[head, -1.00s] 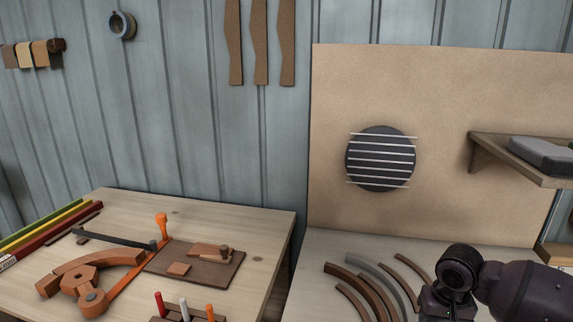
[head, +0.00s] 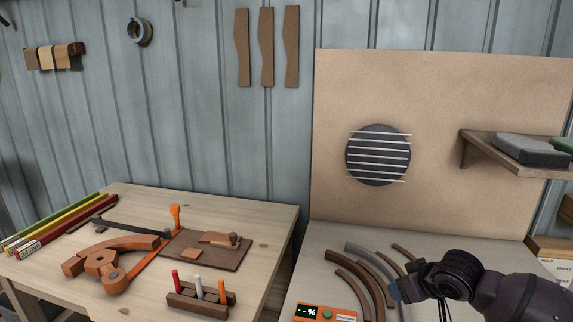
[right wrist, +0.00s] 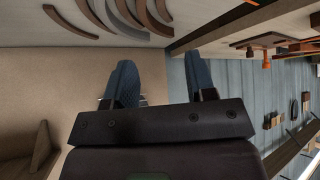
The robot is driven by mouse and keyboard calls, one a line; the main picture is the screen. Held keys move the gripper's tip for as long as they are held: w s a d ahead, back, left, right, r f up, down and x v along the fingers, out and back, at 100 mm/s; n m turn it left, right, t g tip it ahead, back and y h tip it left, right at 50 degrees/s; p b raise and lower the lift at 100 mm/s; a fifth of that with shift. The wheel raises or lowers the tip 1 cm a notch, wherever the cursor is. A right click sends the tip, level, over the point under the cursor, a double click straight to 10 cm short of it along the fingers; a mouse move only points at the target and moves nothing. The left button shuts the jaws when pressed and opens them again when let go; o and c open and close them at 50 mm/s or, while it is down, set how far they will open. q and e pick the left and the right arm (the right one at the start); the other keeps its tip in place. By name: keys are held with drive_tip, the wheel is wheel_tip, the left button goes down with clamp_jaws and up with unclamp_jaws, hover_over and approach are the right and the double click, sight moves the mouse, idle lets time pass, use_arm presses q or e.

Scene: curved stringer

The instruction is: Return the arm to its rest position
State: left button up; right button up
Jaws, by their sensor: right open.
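My right arm comes in from the right in the head view, with its gripper (head: 399,290) over the right bench beside the curved strips (head: 349,285). The right wrist view shows its two blue fingers (right wrist: 165,84) spread apart with nothing between them. Curved brown and grey strips also show at the top of that view (right wrist: 123,14), beyond the fingers. My left gripper is not in view.
The left bench (head: 265,230) holds an orange clamp-like jig (head: 105,262), a brown board (head: 215,258) and a rack of pegs (head: 200,298). An orange device with a display (head: 318,313) sits at the right bench's front. A shelf (head: 500,155) juts out at right.

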drive_tip(key=s+a+f+n+t+y, duration=0.3)
drive_tip(key=s+a+f+t, duration=0.1)
drive_tip(key=a+t, duration=0.1)
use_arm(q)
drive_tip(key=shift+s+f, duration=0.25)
use_arm(e)
drive_tip(key=s+d+f+m+h, duration=0.2)
drive_tip(key=s+f, duration=0.6)
drive_tip(key=s, duration=0.4)
drive_tip(key=s+d+f+m+g+h, duration=0.1)
drive_tip(key=s+d+f+m+h, duration=0.2)
drive_tip(key=s+f, duration=0.6)
drive_tip(key=s+m, duration=0.1)
drive_tip(key=s, duration=0.3)
drive_tip(key=shift+s+d+f+h, duration=0.2)
drive_tip(key=shift+s+d+h, duration=0.1)
drive_tip(key=shift+d, duration=0.1)
